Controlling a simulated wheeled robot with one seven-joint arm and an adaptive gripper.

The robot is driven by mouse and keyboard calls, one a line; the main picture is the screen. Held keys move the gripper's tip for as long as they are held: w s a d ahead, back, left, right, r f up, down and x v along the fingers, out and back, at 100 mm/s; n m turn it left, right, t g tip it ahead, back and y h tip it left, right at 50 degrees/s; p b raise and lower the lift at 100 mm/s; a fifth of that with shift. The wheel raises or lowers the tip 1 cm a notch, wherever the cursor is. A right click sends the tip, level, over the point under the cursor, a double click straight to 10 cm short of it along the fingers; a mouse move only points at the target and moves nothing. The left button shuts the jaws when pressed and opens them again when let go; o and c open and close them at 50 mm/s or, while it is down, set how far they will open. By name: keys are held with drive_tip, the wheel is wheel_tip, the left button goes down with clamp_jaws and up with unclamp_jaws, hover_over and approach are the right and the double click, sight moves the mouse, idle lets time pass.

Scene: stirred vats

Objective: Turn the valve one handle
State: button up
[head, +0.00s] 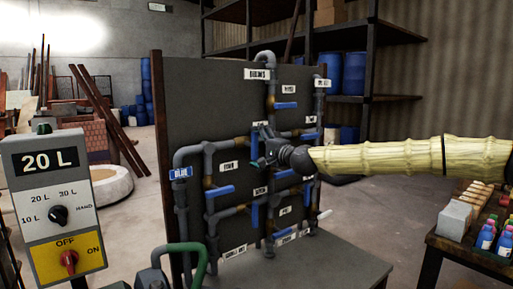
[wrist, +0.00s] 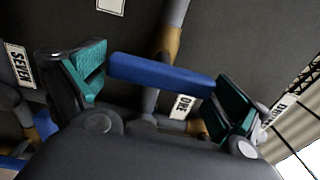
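The valve one handle (wrist: 160,75) is a blue bar beside a label reading "ONE" (wrist: 183,107) in the wrist view. My gripper (wrist: 160,88) is open, with one teal pad near each end of the bar. The bar lies lengthwise across the gap; I cannot tell whether either pad touches it. In the head view my gripper (head: 264,148) is at the middle of the pipe panel, beside an upright blue handle (head: 254,146). My gripper and wrist partly hide the pipes there.
The dark panel (head: 200,90) carries grey pipes and several other blue handles close around my gripper. A control box reading "20 L" (head: 52,205) stands at the left. A table with bottles (head: 484,240) stands at the right. Shelves with blue drums (head: 354,74) are behind.

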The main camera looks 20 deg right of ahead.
drive_tip(key=shift+a, duration=0.15)
drive_tip(key=v, duration=1.2)
idle(0.6)
